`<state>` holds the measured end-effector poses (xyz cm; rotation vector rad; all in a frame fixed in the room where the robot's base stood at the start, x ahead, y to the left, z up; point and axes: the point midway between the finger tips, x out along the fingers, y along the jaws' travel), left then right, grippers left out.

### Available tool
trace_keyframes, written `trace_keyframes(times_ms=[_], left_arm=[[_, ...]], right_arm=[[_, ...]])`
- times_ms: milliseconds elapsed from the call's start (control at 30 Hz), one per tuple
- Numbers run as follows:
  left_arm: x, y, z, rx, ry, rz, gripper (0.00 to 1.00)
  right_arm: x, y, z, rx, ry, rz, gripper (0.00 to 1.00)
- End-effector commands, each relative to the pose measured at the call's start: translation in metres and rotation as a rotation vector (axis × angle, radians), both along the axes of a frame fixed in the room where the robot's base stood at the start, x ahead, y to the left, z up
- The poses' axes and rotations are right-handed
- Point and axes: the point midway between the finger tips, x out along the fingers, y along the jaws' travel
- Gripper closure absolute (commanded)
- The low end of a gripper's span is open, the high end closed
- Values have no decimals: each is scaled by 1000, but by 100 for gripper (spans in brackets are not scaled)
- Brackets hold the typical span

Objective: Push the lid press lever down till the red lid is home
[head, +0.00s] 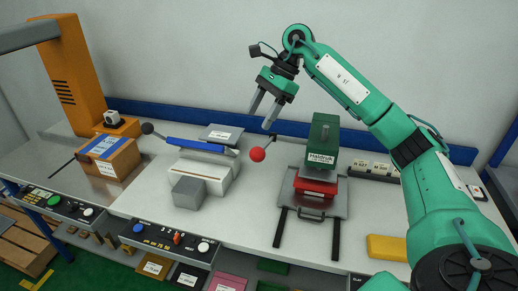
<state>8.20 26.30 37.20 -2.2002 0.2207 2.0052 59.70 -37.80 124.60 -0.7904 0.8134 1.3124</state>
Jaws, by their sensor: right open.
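The green lid press (323,133) stands at the right of the bench. Its lever ends in a red ball knob (257,154) that sticks out to the left, with the rod close to level. Under the press head is a red lid (316,187) on a red box, on a grey sliding plate (330,202). I cannot tell whether the lid is fully seated. My right gripper (260,121) is open and empty, fingers pointing down, above the red knob and apart from it. My left gripper is not in view.
A white sealer with a blue bar (195,146) and a dark-knobbed lever stands left of the press. A taped carton (104,156) sits by the orange machine (73,75). A yellow block (387,247) lies at the front right. Control boxes line the front edge.

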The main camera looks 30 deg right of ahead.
Motion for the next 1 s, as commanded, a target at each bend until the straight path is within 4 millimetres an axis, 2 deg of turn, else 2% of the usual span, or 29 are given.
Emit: trace_keyframes(times_ms=[33, 100, 267, 467, 800, 1000], left_arm=[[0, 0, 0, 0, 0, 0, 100], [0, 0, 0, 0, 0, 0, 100], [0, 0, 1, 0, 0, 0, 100], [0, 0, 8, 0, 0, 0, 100], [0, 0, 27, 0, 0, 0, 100], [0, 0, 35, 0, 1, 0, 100]], right_arm=[[-4, -16, 7, -49, 6, -3, 38], [-8, -32, 13, -96, 20, -4, 38], [-13, -43, 14, -135, 35, -3, 38], [-12, -33, -9, -135, 38, -1, 38], [-9, -6, -71, -133, 39, 0, 38], [-7, 5, -99, -132, 37, -2, 38]])
